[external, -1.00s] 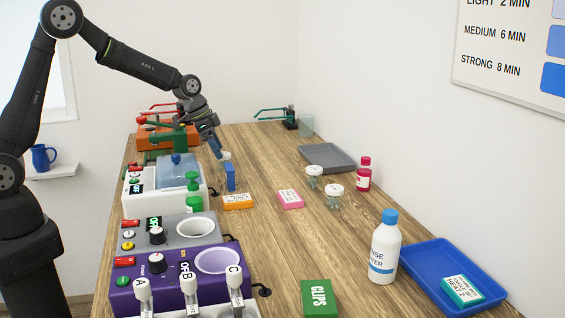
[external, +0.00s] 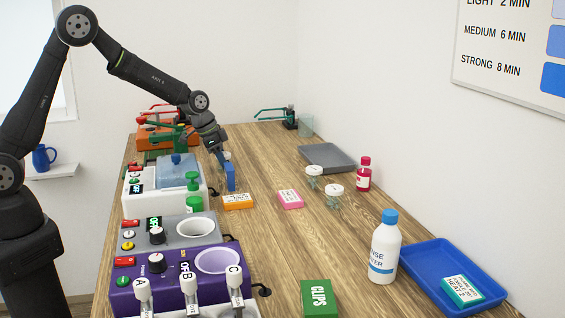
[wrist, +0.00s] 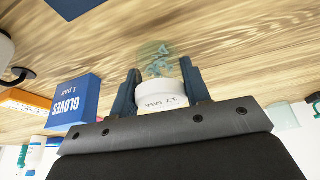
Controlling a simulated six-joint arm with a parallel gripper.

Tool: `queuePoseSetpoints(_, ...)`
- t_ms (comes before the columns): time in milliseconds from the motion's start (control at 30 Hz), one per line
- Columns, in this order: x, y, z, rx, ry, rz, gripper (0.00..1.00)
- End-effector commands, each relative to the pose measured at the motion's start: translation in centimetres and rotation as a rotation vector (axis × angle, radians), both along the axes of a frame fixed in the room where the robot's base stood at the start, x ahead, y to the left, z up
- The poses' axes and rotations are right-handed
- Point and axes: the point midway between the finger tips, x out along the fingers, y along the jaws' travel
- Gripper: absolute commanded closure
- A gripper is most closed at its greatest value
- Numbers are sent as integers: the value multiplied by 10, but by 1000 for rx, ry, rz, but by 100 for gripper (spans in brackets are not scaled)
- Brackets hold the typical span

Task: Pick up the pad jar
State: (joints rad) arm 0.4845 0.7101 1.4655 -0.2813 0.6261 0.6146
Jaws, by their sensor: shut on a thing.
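A clear glass jar (wrist: 158,64) with a white lid (wrist: 160,97) and teal pieces inside is between the two fingers of my gripper (wrist: 160,72) in the wrist view. My gripper is shut on it at the lid end. The lid carries small print that I cannot read surely, so I cannot tell if this is the pad jar. In the external view my gripper (external: 222,158) is low over the table behind the blue box, and the held jar is mostly hidden. Two similar jars with white lids, one (external: 314,178) and another (external: 334,196), stand to the right.
A blue gloves box (wrist: 75,103) stands close beside my gripper. An orange box (external: 238,202) and a pink box (external: 290,199) lie nearer the camera. A white machine (external: 150,200) with a blue lid is at left, a grey tray (external: 328,158) at right. The table's middle is fairly clear.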

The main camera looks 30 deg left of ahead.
Motion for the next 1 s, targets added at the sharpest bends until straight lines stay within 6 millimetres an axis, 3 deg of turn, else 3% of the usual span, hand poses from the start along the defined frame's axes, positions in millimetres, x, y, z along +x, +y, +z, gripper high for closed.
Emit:
queuePoseSetpoints(367, 0, 0, 9, -1, -1, -1, 80)
queuePoseSetpoints(567, 1, 0, 42, -3, -4, 0, 80)
queuePoseSetpoints(1000, -80, -45, 95, 0, -1, -5, 80)
